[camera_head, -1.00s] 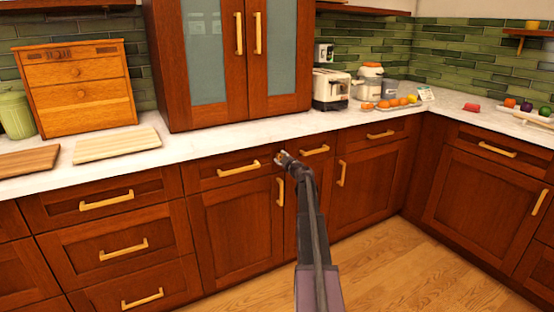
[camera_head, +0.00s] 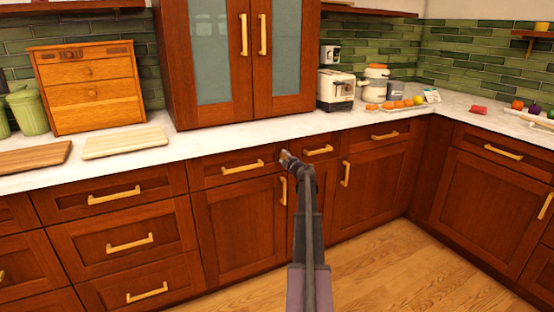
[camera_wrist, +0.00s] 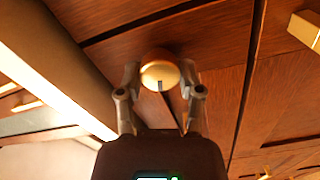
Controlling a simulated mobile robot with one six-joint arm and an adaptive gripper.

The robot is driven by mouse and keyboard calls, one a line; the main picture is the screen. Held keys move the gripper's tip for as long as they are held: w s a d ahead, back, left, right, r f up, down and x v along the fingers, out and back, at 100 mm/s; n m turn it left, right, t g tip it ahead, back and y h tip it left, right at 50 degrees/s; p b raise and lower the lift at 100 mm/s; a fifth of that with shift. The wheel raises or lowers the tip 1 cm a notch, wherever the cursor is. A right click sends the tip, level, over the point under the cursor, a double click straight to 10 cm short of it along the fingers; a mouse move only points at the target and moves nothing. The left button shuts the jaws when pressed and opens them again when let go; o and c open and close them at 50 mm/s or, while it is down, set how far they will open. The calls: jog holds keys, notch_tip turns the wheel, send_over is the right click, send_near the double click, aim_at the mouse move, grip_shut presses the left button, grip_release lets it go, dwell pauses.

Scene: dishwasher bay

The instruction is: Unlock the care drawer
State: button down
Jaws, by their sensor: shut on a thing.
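My gripper (camera_head: 285,155) is at the drawer row under the counter, near the seam between a wide drawer (camera_head: 207,178) and a narrower drawer (camera_head: 330,143). In the wrist view its two fingers (camera_wrist: 160,76) are closed on a round brass knob (camera_wrist: 160,70). The knob has a short dark slot at its lower edge and sits on a reddish wood front. In the head view my gripper hides the knob, and I cannot tell for sure which drawer carries it. Both drawers look shut.
A pale counter (camera_head: 220,140) runs just above my gripper. Handles stick out nearby, including the wide drawer's handle (camera_head: 243,167) and a vertical door handle (camera_head: 283,190). The wood floor (camera_head: 380,270) is clear at the lower right.

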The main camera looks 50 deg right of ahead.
jog(key=shift+w+a+n, duration=0.2)
jog(key=shift+w+n, duration=0.05)
jog(key=shift+n, duration=0.55)
jog(key=shift+d, duration=0.1)
jog(key=shift+c, duration=1.4)
grip_release()
jog(key=shift+d, duration=0.1)
jog(key=shift+s, duration=0.15)
jog(key=v, duration=1.2)
jog(key=shift+f, duration=0.1)
